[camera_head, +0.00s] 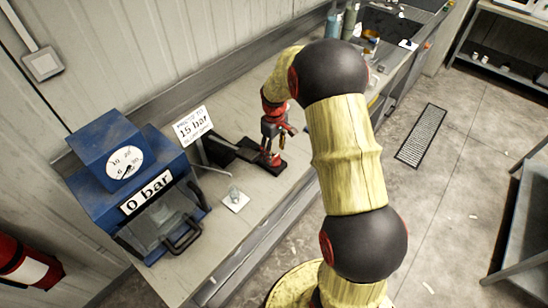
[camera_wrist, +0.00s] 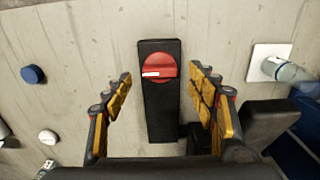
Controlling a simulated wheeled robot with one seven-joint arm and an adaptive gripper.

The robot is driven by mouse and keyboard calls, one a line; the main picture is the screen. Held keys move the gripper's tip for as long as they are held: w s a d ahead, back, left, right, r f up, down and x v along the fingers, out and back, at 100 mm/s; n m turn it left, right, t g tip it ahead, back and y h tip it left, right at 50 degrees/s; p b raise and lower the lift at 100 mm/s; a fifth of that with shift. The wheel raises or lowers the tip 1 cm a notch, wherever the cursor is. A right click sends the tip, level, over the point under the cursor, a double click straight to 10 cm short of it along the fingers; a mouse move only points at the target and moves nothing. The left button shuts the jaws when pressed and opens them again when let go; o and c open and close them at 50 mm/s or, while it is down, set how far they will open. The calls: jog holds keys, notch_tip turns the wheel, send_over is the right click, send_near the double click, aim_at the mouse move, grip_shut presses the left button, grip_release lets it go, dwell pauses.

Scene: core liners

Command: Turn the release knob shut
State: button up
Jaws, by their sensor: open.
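The red round release knob (camera_wrist: 158,68) sits on a black plate (camera_wrist: 162,120) on the bench. In the wrist view its white mark points left. My gripper (camera_wrist: 160,76) is open, with one finger on each side of the knob and gaps between; I cannot tell its height above it. In the head view my gripper (camera_head: 274,145) hangs over the black plate (camera_head: 272,167), and its fingers partly hide the knob. The blue press (camera_head: 120,185) stands to the left, with a round gauge (camera_head: 125,162) and a label (camera_head: 147,192) reading 0 bar.
A sign (camera_head: 194,126) reading 15 bar stands behind, between press and knob. A clear vessel (camera_head: 235,195) stands on a white square near the press. A blue cap (camera_wrist: 33,74) and a white cap (camera_wrist: 48,137) lie on the bench in the wrist view.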

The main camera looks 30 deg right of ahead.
aim_at(274, 157)
jog(key=shift+f, duration=2.05)
jog(key=shift+c, duration=0.3)
jog(key=c, duration=1.1)
